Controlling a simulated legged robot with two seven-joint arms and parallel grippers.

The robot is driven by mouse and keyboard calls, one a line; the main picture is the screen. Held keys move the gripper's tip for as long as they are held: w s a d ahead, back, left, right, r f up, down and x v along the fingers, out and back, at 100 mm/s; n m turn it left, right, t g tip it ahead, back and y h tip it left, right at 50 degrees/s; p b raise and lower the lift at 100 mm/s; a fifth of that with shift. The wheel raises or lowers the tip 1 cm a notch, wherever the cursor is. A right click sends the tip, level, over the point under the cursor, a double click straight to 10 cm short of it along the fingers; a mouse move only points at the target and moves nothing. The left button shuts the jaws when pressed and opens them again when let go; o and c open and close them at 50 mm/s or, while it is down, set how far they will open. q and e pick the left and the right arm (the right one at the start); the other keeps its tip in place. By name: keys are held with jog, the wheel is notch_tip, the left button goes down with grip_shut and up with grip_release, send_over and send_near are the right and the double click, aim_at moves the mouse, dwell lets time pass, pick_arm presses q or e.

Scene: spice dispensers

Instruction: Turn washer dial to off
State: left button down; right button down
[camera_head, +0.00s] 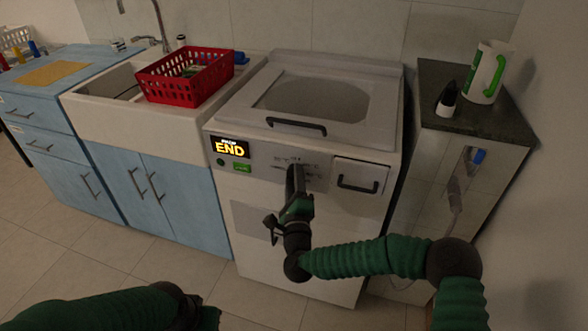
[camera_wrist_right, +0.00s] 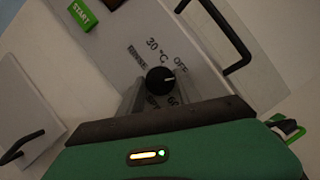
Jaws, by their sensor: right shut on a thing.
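The white washer (camera_head: 350,150) stands in the middle of the head view. Its black round dial (camera_wrist_right: 159,79) shows in the right wrist view, ringed by labels for RINSE, 30 °C, OFF and 60. The OFF label (camera_wrist_right: 180,62) is up and right of the dial. A pale mark on the dial points right in that view, below OFF. My right gripper (camera_head: 294,172) reaches the front panel and hides the dial in the head view. Its fingers (camera_wrist_right: 158,88) are shut on the dial, one on each side.
The washer display (camera_head: 229,148) reads END, above a green START button (camera_head: 242,167). A drawer handle (camera_head: 358,186) is right of the dial. A lid handle (camera_head: 296,125) is above. A red basket (camera_head: 185,77) sits on the sink, and a dark-topped cabinet (camera_head: 478,128) stands right.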

jog(key=shift+s+a+n+g+y+p, duration=0.1)
jog(key=shift+n+g+y+p, duration=0.3)
jog(key=shift+n+p, duration=1.05)
jog(key=shift+n+g+y+p, duration=0.1)
jog(key=shift+n+g+p, duration=0.5)
jog(key=shift+n+p, duration=0.85)
jog(key=c, duration=1.3)
grip_release()
jog(key=o, duration=0.5)
jog(key=shift+c, duration=0.2)
